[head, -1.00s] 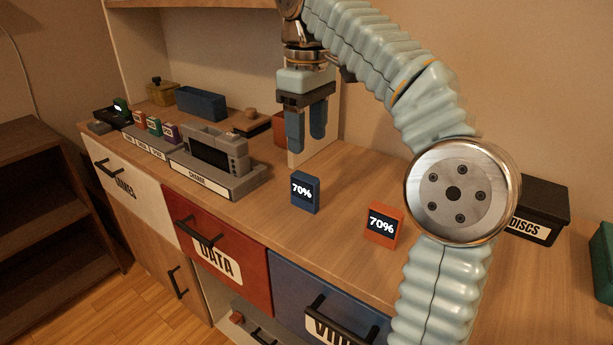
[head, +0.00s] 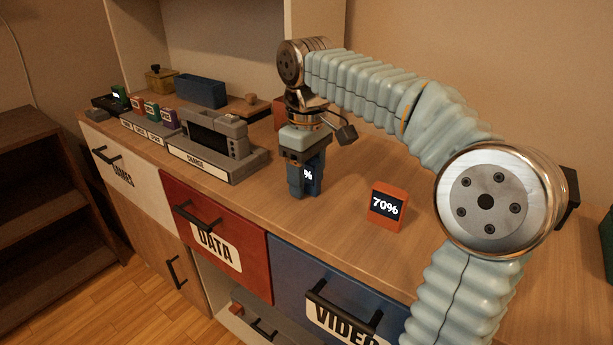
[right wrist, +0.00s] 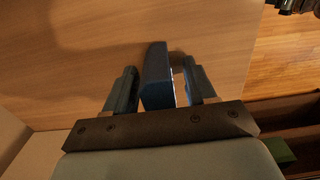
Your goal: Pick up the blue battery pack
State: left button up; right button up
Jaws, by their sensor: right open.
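The blue battery pack (head: 313,176) stands upright on the wooden counter. In the head view it is mostly hidden by my right gripper (head: 304,184), with part of its percent display showing. In the right wrist view the blue battery pack (right wrist: 158,78) stands between the two fingers of my right gripper (right wrist: 160,92). The fingers are apart, with a gap visible on each side of the pack, so the gripper is open around it. My left gripper is not in view.
An orange battery pack (head: 387,207) reading 70% stands to the right. A grey charger (head: 212,145) and a blue bin (head: 201,91) stand to the left. The red (head: 180,191) and blue (head: 290,275) drawer fronts lie below the counter edge. Bare counter lies around the orange pack.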

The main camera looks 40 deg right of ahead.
jog(key=shift+c, duration=0.4)
grip_shut()
jog(key=shift+r, duration=0.1)
